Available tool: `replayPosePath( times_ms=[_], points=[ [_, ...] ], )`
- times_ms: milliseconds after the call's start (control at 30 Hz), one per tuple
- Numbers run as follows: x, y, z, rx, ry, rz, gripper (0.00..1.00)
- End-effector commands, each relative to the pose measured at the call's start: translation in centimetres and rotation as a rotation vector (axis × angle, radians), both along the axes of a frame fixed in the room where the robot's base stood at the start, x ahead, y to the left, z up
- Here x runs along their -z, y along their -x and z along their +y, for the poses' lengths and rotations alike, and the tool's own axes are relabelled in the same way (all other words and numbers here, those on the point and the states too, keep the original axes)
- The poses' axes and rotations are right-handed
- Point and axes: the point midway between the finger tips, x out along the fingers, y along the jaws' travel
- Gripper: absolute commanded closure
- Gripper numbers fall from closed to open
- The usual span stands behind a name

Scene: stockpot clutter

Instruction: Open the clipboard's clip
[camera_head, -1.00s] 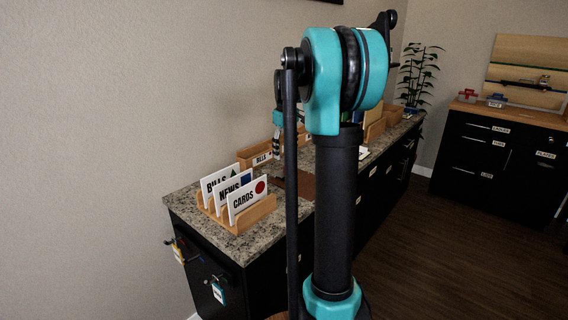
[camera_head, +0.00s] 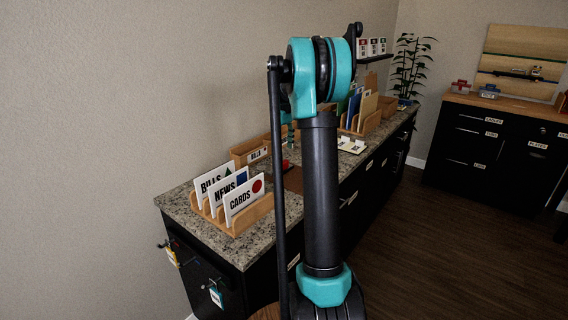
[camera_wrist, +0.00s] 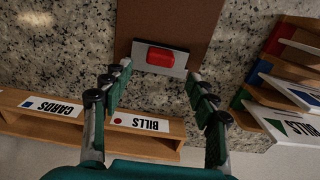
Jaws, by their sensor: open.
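The clipboard is a brown board (camera_wrist: 190,17) lying on the speckled granite counter, also partly seen in the head view (camera_head: 294,180). Its clip is a grey metal plate (camera_wrist: 178,70) with a red tab (camera_wrist: 160,57) at the board's near end. In the wrist view my gripper (camera_wrist: 158,82) is open, with one finger on each side of the clip and nothing between the pads. I cannot tell how far the fingertips are above the counter. In the head view my arm hides most of the gripper.
A wooden tray labelled BILLS and CARDS (camera_wrist: 20,124) lies along the wall side. A wooden sorter (camera_head: 262,208) holds BILLS, NEWS and CARDS cards. Another sorter with folders (camera_head: 372,122) stands farther along the counter. Bare granite (camera_wrist: 75,60) lies left of the clipboard.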

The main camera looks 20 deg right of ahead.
Motion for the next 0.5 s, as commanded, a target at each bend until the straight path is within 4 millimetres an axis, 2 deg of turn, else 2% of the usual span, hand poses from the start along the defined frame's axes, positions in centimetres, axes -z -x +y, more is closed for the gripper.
replayPosePath(
  times_ms=[200,333,500],
  points=[
    [4.2,0.0,0.0,0.000,0.000,0.000,0.41],
    [6.0,0.0,0.0,0.000,0.000,0.000,0.41],
    [7.2,0.0,0.0,0.000,0.000,0.000,0.41]
  ],
)
